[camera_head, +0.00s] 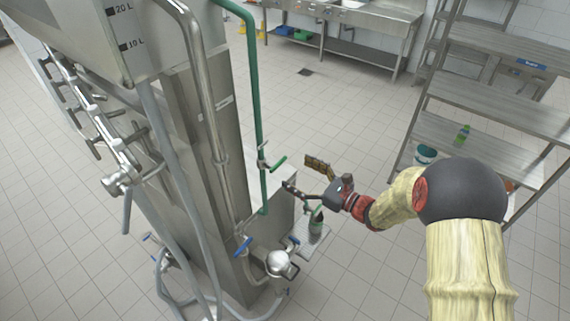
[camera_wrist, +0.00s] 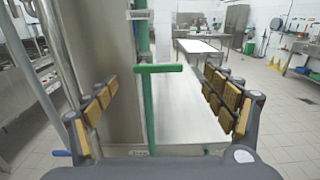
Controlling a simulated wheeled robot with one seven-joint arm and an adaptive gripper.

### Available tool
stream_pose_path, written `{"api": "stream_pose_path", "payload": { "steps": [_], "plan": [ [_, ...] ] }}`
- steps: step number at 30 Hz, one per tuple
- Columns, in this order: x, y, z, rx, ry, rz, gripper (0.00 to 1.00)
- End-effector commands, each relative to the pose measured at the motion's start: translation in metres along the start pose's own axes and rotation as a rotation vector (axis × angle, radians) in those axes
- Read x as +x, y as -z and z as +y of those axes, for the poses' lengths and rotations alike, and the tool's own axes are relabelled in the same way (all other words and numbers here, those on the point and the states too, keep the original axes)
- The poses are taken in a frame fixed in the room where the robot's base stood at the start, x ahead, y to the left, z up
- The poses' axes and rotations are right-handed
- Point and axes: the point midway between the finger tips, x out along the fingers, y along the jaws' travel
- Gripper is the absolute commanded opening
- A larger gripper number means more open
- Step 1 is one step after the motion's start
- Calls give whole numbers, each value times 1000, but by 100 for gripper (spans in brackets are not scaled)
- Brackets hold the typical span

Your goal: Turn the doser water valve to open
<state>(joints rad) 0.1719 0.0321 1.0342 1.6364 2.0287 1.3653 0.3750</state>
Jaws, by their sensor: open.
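A green valve handle (camera_head: 280,161) sits on the vertical green water pipe (camera_head: 256,95) beside the steel machine. In the wrist view the green handle (camera_wrist: 159,68) lies crosswise on the green pipe (camera_wrist: 149,112), forming a T. My gripper (camera_head: 305,177) is open and empty, reaching in from the right, a little below and to the right of the handle. In the wrist view the two padded fingers of my gripper (camera_wrist: 165,100) stand wide apart, with the handle between them in the picture. I see no contact with it.
Blue-handled valves (camera_head: 243,246) and a round steel part (camera_head: 278,262) are low on the machine. A bottle (camera_head: 316,222) stands beside it below my gripper. A steel shelf rack (camera_head: 500,72) stands at the right. The tiled floor between is clear.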

Motion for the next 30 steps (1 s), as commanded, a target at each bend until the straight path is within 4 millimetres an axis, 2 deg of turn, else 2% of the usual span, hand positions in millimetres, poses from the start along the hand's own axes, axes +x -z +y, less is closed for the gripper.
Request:
{"api": "stream_pose_path", "payload": {
  "steps": [4, 12, 18, 29, 30],
  "plan": [
    [11, -2, 3, 19, -9, -3, 83],
    [52, -2, 4, 17, -11, -1, 83],
    [73, -2, 3, 16, -10, -2, 83],
    [78, -1, 3, 17, -8, -1, 83],
    [78, -1, 3, 16, -8, -1, 81]
  ]
}}
